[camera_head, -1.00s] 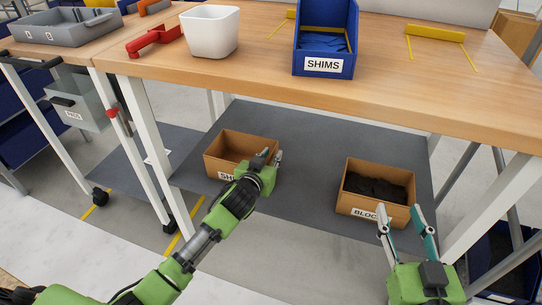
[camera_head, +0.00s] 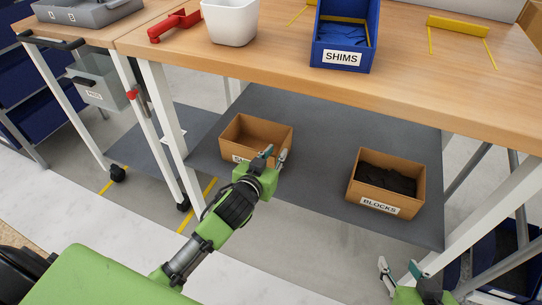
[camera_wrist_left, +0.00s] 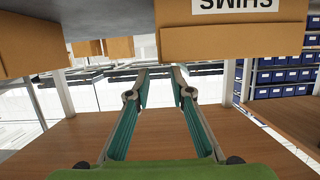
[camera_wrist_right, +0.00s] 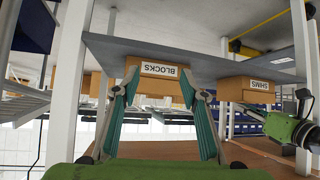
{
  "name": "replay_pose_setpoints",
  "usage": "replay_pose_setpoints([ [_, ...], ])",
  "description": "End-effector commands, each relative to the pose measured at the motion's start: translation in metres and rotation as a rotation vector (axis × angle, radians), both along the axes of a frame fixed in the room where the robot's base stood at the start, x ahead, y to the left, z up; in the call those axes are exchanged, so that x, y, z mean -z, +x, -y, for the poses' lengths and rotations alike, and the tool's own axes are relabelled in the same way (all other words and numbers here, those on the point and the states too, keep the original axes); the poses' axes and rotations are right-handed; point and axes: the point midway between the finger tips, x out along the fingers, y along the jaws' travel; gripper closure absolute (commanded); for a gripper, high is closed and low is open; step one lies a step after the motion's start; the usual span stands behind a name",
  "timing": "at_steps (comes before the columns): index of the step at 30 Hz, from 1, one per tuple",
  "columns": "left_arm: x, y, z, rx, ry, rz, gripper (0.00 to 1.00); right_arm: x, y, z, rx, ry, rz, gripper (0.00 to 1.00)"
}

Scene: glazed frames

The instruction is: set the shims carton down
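The shims carton (camera_head: 262,131) is an open cardboard box on the grey lower shelf. Its inside looks empty, and the arm partly hides its label. My left gripper (camera_head: 276,155) is in front of its right end. In the left wrist view the carton (camera_wrist_left: 232,42) appears upside down above the fingers (camera_wrist_left: 160,82), which are apart with nothing between them. My right gripper (camera_head: 398,268) is open and empty, low in the head view. In the right wrist view its fingers (camera_wrist_right: 158,90) are spread, with the shims carton (camera_wrist_right: 246,90) at the right.
The blocks carton (camera_head: 398,187), holding dark pieces, sits right of the shims carton on the shelf (camera_head: 320,165), with bare shelf between them. On the bench top (camera_head: 270,60) stand a blue shims bin (camera_head: 342,40) and a white container (camera_head: 232,22). Bench legs flank the shelf.

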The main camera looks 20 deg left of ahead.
Motion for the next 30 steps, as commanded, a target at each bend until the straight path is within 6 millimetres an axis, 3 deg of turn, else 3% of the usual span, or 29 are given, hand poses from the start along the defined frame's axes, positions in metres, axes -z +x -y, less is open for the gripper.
replay_pose_setpoints([
  [6, -0.008, -0.024, 0.000, 0.001, 0.000, -0.001, 0.79, 0.020, -0.027, 0.010, 0.010, -0.032, -0.141, 0.60],
  [11, -0.007, -0.036, 0.000, -0.002, 0.000, -0.016, 0.79, 0.026, -0.036, 0.013, 0.013, -0.041, -0.184, 0.60],
  [14, 0.007, -0.065, 0.001, -0.008, 0.005, -0.099, 0.79, 0.027, -0.037, 0.013, 0.015, -0.042, -0.191, 0.60],
  [21, 0.044, -0.187, 0.013, 0.069, 0.049, -0.442, 0.79, 0.027, -0.037, 0.013, 0.015, -0.042, -0.190, 0.60],
  [24, 0.048, -0.223, 0.019, 0.120, 0.063, -0.530, 0.79, 0.027, -0.037, 0.013, 0.014, -0.041, -0.190, 0.60],
  [27, 0.049, -0.239, 0.022, 0.149, 0.070, -0.570, 0.79, 0.027, -0.037, 0.013, 0.014, -0.041, -0.189, 0.60],
  [30, 0.049, -0.241, 0.022, 0.155, 0.074, -0.577, 0.79, 0.027, -0.037, 0.013, 0.013, -0.042, -0.189, 0.60],
])
